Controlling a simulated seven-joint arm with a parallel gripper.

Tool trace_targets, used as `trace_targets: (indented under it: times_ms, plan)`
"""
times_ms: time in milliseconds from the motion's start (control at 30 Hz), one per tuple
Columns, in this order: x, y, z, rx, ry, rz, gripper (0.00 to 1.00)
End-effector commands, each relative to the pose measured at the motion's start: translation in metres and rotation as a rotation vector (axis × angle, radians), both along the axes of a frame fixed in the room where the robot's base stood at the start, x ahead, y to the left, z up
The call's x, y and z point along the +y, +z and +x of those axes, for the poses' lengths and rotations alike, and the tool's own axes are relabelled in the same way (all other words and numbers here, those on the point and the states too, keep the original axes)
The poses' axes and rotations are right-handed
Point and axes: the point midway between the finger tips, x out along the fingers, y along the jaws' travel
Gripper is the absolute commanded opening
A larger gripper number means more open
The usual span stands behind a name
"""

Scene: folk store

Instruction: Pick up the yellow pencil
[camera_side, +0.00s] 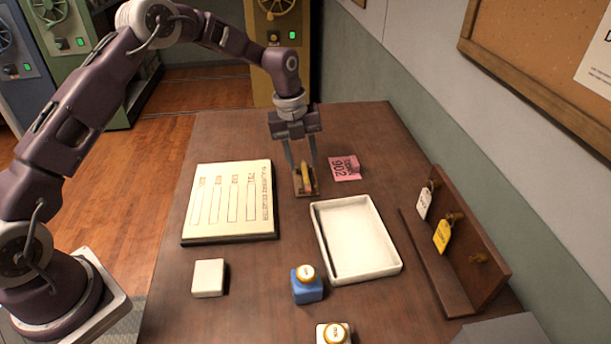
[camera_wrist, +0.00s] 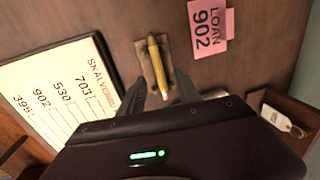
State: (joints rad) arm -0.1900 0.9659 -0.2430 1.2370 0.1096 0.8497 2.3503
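The yellow pencil (camera_wrist: 158,65) lies along a small brown wooden rest in the wrist view, with its pinkish lower end between my finger tips. In the side view the pencil (camera_side: 306,176) shows upon the rest (camera_side: 312,192) at the back middle of the table. My gripper (camera_side: 304,172) points down over it, one finger on each side. In the wrist view my gripper (camera_wrist: 172,92) shows its two fingers apart, with gaps to the pencil. Whether the fingertips are level with the pencil is hard to tell.
A pink "LOAN 902" slip (camera_side: 344,168) lies right of the rest. A ledger board (camera_side: 232,203) is left, a white tray (camera_side: 385,268) in front. A white block (camera_side: 208,278), a blue bottle (camera_side: 308,290) and a wooden tag rack (camera_side: 480,225) stand nearer.

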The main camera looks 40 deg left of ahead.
Motion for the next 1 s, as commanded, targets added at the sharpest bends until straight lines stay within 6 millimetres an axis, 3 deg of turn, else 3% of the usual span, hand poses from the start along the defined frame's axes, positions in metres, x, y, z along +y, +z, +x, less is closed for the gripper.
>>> trace_targets:
  times_ms: [133, 400, 600, 633, 1000]
  plan:
    - [-0.003, -0.027, 0.001, 0.004, 0.001, -0.001, 0.4]
    - [-0.003, -0.032, 0.002, 0.0, 0.002, 0.0, 0.4]
    - [-0.003, -0.032, 0.002, 0.0, 0.002, 0.0, 0.02]
    - [-0.003, -0.032, 0.002, 0.0, 0.002, 0.0, 0.0]
    - [-0.003, -0.023, 0.002, -0.001, 0.002, 0.0, 0.0]
